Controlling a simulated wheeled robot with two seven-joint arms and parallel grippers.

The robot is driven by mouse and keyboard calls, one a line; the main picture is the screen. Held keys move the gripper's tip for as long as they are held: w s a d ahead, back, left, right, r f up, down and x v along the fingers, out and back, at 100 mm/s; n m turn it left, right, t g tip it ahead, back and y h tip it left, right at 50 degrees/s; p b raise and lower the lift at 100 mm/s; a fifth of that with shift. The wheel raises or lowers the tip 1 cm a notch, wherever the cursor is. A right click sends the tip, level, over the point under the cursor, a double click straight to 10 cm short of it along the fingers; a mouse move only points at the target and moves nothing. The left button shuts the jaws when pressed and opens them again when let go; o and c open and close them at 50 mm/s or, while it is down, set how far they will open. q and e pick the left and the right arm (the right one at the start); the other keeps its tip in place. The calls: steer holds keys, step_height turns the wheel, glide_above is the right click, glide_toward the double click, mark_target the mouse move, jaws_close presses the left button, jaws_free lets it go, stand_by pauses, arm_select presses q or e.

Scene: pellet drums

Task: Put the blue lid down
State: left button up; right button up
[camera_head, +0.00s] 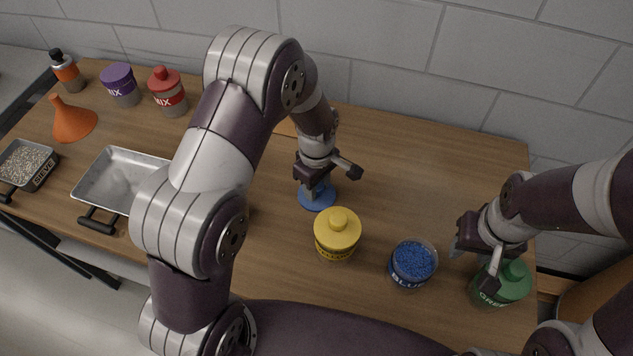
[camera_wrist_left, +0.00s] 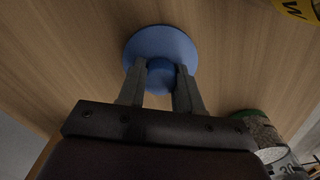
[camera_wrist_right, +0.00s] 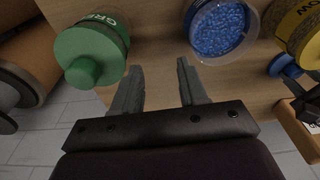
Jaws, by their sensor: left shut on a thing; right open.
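The blue lid (camera_head: 318,198) is a round disc with a knob, at the wooden table's middle, left of and behind the yellow drum. My left gripper (camera_head: 314,186) is shut on its knob; the left wrist view shows both fingers on the knob of the lid (camera_wrist_left: 160,45). The lid is at or very close to the table top; I cannot tell if it touches. The blue drum (camera_head: 412,264) is open, with blue pellets showing inside; it also shows in the right wrist view (camera_wrist_right: 222,30). My right gripper (camera_wrist_right: 158,82) is open and empty, beside the green drum and the blue drum.
A yellow drum (camera_head: 337,236) and a green drum (camera_head: 502,283) stand lidded near the front. The back right table is clear.

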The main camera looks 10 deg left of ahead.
arm_select(q)
steer(key=o, duration=1)
steer(key=shift+f, duration=0.1)
step_height(320, 180, up, 12)
steer(key=b, duration=0.2)
steer(key=s+a+f+m, duration=0.1)
steer(key=s+a+m, duration=0.1)
steer(key=s+m, duration=0.4)
steer(key=s+a+m+t, duration=0.1)
steer(key=s+a+m, duration=0.2)
steer(key=s+m, duration=0.3)
steer(key=shift+s+a+f+m, duration=0.3)
steer(key=shift+s+f, duration=0.05)
steer(key=shift+s, duration=0.6)
